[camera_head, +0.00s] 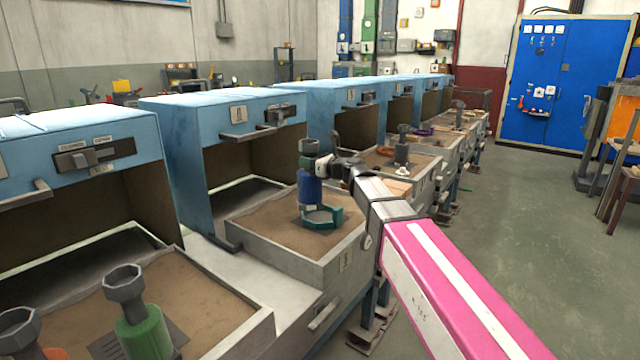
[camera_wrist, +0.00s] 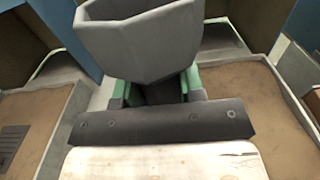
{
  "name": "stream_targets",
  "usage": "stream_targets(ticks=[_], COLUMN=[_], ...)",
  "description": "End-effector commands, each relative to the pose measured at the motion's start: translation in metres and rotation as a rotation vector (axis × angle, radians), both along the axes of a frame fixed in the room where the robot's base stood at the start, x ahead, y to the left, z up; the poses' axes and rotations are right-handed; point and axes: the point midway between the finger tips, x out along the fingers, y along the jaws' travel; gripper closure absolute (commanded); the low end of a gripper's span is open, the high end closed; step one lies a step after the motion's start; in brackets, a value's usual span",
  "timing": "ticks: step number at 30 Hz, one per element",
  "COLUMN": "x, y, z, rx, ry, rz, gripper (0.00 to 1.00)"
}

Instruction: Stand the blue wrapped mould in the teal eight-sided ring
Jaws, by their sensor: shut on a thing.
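The blue wrapped mould (camera_head: 311,188) is upright over the sand of the middle tray, with a dark faceted cup (camera_head: 308,147) on top. My gripper (camera_head: 325,168) is shut on it below the cup. The teal eight-sided ring (camera_head: 338,217) lies on the sand just below and right of the mould in the head view; its front opening shows empty. The mould's foot overlaps the ring's back left; I cannot tell the gap between them. In the wrist view the grey cup (camera_wrist: 140,42) fills the top middle and hides the mould's body.
A green mould (camera_head: 146,332) and an orange one (camera_head: 22,335) with grey cups stand in the near tray. Blue-hooded ovens (camera_head: 222,112) line the left. A further tray holds a grey mould (camera_head: 402,150).

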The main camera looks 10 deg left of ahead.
Motion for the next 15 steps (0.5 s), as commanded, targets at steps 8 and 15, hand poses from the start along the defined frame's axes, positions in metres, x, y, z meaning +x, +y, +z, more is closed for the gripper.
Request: stream_targets(ticks=[8, 15], x=[0.050, 0.063], y=[-0.018, -0.025], z=[-0.030, -0.040], rx=[0.001, 0.002], ry=[0.001, 0.000], rz=[-0.001, 0.000], gripper=[1.00, 1.00])
